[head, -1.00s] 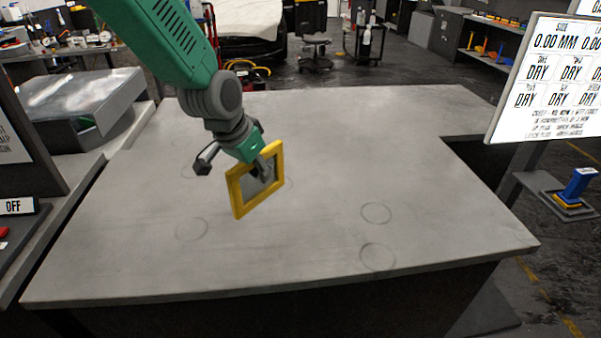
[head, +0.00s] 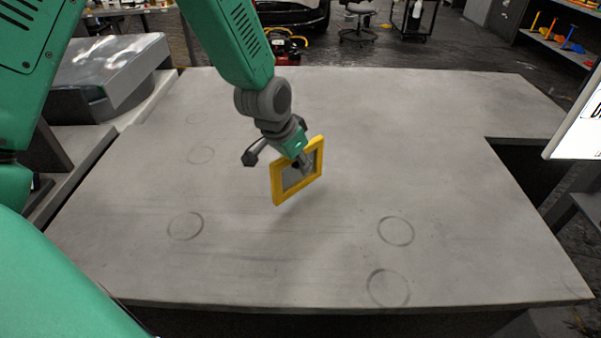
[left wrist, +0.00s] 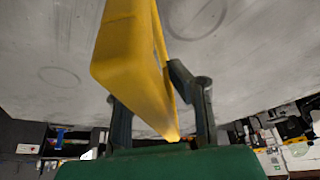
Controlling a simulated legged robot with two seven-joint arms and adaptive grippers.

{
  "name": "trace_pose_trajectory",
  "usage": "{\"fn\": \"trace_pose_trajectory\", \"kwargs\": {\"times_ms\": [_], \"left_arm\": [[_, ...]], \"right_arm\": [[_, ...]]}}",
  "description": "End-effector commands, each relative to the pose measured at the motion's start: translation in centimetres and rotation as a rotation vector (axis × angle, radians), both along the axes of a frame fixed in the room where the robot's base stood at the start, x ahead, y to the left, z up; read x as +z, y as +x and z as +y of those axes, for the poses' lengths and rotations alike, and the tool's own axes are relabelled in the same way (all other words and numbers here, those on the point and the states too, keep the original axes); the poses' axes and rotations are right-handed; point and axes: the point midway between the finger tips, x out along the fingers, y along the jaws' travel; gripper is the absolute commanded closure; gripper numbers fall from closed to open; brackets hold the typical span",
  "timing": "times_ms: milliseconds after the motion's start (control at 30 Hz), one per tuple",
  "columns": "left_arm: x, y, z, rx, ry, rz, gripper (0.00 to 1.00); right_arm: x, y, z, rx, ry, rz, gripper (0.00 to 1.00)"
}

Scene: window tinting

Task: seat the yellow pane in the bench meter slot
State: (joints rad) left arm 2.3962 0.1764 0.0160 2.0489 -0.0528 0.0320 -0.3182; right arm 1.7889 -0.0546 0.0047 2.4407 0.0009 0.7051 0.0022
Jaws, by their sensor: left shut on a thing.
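The yellow pane (head: 275,186) is a square yellow frame around a grey sheet. My left gripper (head: 304,163) is shut on it at its upper right part and holds it tilted above the grey bench top. In the left wrist view the pane's yellow edge (left wrist: 135,65) runs between the two dark fingers (left wrist: 160,112). The bench meter slot is not visible in these frames. My right gripper is not in view.
The grey bench top (head: 330,245) is bare apart from several faint ring marks. A white display panel (head: 582,130) is cut off at the right edge. A silvery box (head: 105,70) stands at the back left.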

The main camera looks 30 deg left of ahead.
Motion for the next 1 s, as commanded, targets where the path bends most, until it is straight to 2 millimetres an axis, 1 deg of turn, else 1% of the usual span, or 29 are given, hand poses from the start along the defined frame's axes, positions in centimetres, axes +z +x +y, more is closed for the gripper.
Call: {"fn": "trace_pose_trajectory", "kwargs": {"times_ms": [100,167,500,533,567,867,1000], "left_arm": [[-1.9,-0.1,0.0,0.0,-0.001,0.003,1.0],[-2.5,-0.1,-0.1,0.001,-0.001,0.001,1.0],[-2.9,0.0,0.0,0.0,0.0,0.0,1.0],[-2.9,-0.1,0.0,0.0,-0.001,0.001,0.75],[-2.9,-0.1,0.0,0.0,-0.001,0.001,0.65],[-2.8,0.0,0.0,0.0,-0.001,0.001,0.65],[-1.9,-0.2,0.1,0.0,0.0,-0.001,0.65]], "right_arm": [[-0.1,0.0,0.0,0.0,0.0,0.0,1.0],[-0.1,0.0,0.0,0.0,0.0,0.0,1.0],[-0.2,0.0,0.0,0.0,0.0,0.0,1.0],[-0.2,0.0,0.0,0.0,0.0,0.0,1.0],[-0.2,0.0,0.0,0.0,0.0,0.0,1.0],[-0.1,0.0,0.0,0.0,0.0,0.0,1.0],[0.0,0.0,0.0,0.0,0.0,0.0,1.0]]}}
